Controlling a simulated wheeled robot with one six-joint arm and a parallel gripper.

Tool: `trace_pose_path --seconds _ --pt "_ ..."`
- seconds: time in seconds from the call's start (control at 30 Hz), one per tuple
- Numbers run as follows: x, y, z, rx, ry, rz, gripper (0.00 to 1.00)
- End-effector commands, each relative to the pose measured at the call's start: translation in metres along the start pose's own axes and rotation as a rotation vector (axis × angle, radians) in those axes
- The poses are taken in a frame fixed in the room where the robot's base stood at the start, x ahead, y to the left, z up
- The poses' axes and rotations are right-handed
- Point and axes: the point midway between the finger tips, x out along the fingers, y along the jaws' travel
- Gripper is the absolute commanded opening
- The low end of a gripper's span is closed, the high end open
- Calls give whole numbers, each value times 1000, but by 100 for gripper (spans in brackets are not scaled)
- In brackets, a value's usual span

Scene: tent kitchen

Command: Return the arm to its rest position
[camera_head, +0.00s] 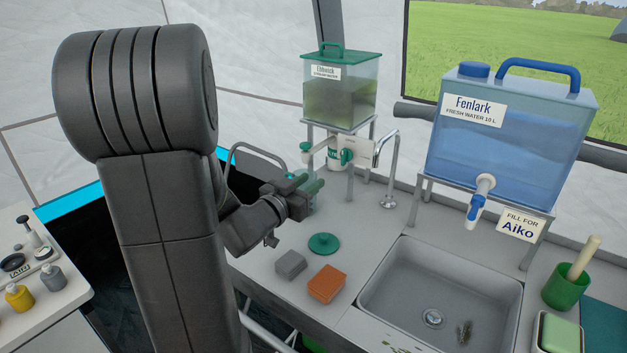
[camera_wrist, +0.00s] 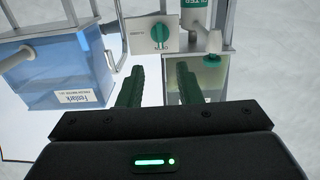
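My arm (camera_head: 170,200) rises large at the left of the head view and bends down to the counter. My gripper (camera_head: 313,180) is above the counter, in front of the green-lidded water tank (camera_head: 340,100) and its stand. In the wrist view, the two green fingers of my gripper (camera_wrist: 159,72) are apart, with nothing visible held between them. The picture from the wrist appears upside down. The white panel with a green knob (camera_wrist: 160,32) lies beyond the fingertips and also shows in the head view (camera_head: 360,153).
A blue Fenlark tank (camera_head: 510,130) stands behind the sink (camera_head: 440,295). A green lid (camera_head: 323,243), a grey block (camera_head: 291,264) and an orange sponge (camera_head: 327,284) lie on the counter below my gripper. A faucet (camera_head: 391,165) stands to its right. A side table (camera_head: 40,295) holds small bottles.

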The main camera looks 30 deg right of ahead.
Motion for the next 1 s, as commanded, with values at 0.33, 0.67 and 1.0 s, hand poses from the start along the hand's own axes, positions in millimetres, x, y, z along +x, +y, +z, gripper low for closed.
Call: trace_pose_path --seconds 0.33,0.67,1.0 --pt "4 0 0 0 0 1 32" --pt "56 1 0 0 -1 4 32" --pt "120 1 -1 2 0 3 32"
